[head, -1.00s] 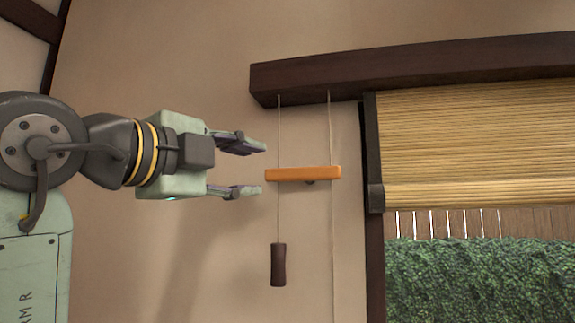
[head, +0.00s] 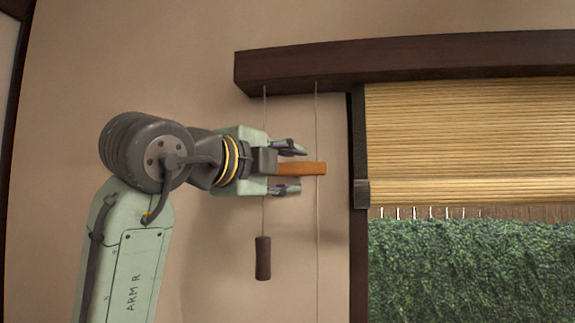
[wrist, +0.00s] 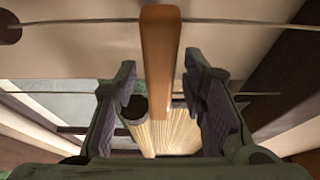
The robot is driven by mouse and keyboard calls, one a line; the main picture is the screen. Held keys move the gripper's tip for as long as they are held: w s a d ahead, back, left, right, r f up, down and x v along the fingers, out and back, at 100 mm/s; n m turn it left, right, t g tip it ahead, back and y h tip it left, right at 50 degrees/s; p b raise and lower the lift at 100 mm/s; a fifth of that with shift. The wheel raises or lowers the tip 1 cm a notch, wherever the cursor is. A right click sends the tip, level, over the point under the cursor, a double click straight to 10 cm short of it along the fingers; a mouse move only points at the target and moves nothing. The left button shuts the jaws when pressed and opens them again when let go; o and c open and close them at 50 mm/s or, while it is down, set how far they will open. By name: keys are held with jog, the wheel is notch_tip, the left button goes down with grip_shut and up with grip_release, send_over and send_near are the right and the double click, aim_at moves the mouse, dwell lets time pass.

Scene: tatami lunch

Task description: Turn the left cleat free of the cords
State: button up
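The left cleat (head: 310,169) is an orange bar lying level against the wall in the head view, with its right end across the right cord (head: 317,230). Its left end is hidden behind my gripper (head: 301,171). The left cord (head: 265,108) passes behind my gripper. My gripper is open, one finger above the cleat and one below. In the wrist view the cleat (wrist: 160,45) stands between the fingers with a gap on both sides, and a cord (wrist: 255,24) crosses at the top.
A dark weight (head: 263,258) hangs on the left cord below my gripper. A dark wooden beam (head: 420,60) runs above. A bamboo blind (head: 465,140) and a dark window post (head: 360,240) stand to the right. The wall to the left is clear.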

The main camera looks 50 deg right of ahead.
grip_shut()
dwell(0.5)
jog(key=shift+f+n, duration=0.1)
jog(key=shift+n, duration=0.2)
jog(key=n+h+b, duration=0.1)
jog(key=n+b, duration=0.1)
jog(key=shift+f+n, duration=0.1)
jog(key=shift+n, duration=0.3)
jog(key=n+t+h+b, duration=0.1)
jog(key=n, duration=0.2)
jog(key=n+t+b, duration=0.1)
jog(key=n, duration=0.2)
jog(key=shift+h+b, duration=0.35)
jog(key=shift+h, duration=0.05)
jog(key=n+t+b, duration=0.1)
jog(key=n+t, duration=0.1)
jog(key=n, duration=0.1)
jog(key=n+t+b, duration=0.1)
jog(key=n+t, duration=0.1)
jog(key=n, duration=0.2)
jog(key=shift+n+t+y+b, duration=0.3)
jog(key=shift+n+t, duration=0.35)
jog(key=shift+n, duration=0.8)
jog(key=shift+n+t+y+b, duration=0.1)
jog(key=shift+n+t+b, duration=0.45)
jog(key=shift+n, duration=0.9)
jog(key=shift+n+t, duration=0.3)
